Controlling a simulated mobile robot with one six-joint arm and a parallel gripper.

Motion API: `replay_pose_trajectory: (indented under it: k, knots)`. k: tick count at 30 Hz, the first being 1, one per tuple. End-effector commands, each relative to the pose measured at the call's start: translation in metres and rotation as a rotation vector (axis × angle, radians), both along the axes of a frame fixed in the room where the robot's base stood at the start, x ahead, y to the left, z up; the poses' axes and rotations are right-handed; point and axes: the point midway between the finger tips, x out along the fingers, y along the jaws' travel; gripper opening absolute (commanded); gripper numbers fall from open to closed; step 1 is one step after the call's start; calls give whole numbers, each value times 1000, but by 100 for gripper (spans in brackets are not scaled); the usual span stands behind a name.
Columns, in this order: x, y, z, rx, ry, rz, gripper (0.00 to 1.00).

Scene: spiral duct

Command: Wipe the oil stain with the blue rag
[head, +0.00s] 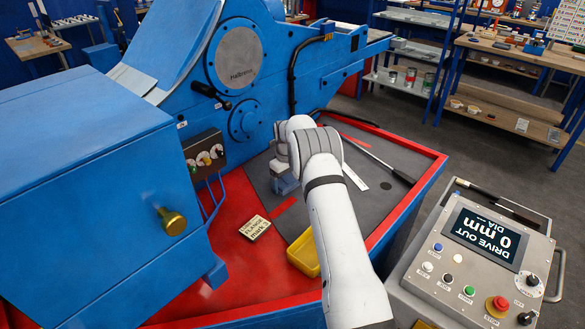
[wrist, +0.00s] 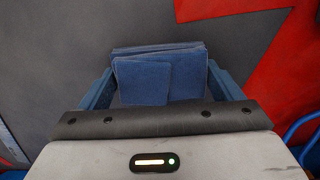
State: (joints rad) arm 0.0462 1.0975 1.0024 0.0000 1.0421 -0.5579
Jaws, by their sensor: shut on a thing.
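My gripper (wrist: 160,78) is shut on the folded blue rag (wrist: 145,82), which sits between its two blue-grey fingers in the wrist view. In the head view my gripper (head: 286,184) is low over the left part of the grey mat (head: 310,214), left of my white arm. Rag and fingers are hard to tell apart there. I cannot tell whether the rag touches the mat. A small dark round spot (head: 386,186), which looks like the oil stain, lies on the right part of the mat, apart from my gripper.
A white ruler (head: 352,176) and a black-handled rod (head: 385,166) lie near the spot. A yellow tray (head: 303,256) and a label card (head: 255,227) lie in front. A large blue machine (head: 95,170) stands left; a control panel (head: 475,262) stands right.

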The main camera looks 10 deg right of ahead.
Motion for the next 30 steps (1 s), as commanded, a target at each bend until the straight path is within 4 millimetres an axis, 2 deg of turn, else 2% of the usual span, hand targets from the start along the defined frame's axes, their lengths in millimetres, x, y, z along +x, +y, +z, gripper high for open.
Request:
replay_pose_trajectory:
  k: [3, 5, 8, 24, 30]
  knots:
    - [-3, -6, -2, 0, 2, 0, 64]
    - [-3, -6, 4, 0, 2, 1, 64]
    - [-2, -7, 27, 0, -2, 0, 64]
    - [-2, -7, 73, 0, -1, -1, 64]
    - [-2, -7, 82, 0, 0, -1, 64]
